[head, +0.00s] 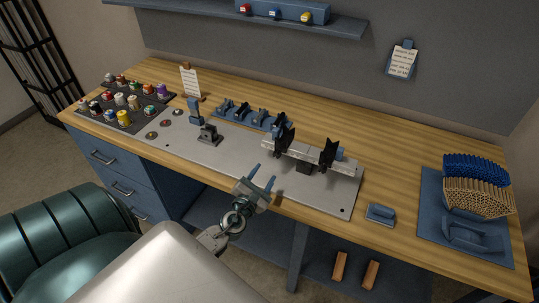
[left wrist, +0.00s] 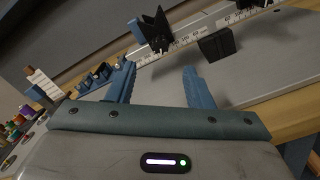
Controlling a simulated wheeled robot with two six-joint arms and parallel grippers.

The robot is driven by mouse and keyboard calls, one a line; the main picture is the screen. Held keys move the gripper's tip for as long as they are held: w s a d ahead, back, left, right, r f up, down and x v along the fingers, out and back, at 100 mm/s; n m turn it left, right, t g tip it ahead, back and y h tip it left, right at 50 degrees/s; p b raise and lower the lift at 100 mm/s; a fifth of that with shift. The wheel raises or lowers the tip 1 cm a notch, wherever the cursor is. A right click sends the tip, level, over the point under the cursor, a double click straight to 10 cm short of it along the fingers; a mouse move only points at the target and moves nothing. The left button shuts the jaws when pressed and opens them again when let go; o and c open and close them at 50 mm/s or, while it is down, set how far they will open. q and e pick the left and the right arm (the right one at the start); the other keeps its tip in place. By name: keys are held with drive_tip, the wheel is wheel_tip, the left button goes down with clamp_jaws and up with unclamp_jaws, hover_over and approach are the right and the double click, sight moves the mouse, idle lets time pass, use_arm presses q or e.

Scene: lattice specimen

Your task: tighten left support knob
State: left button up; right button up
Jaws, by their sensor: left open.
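A pale ruled rail (head: 306,157) is mounted on a grey plate (head: 341,195) and carries two black supports. The left support (head: 284,141) is a dark V-shaped piece near the rail's left end; it also shows in the left wrist view (left wrist: 155,31). The right support (head: 328,153) stands near the other end. A small blue part (left wrist: 137,29) shows beside the left support in the left wrist view; I cannot tell if it is the knob. My left gripper (head: 263,176) is open and empty, with blue fingers (left wrist: 160,70), in front of the rail and apart from it. My right gripper is out of view.
A blue rack (head: 232,109) and a small black stand (head: 208,135) are to the left, with several spools on a dark mat (head: 84,115). A blue tray (head: 432,217) is at the right. A small blue block (head: 381,214) lies near the front edge.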

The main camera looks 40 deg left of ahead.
use_arm(q)
drive_tip(key=shift+v, duration=1.25)
idle(1.2)
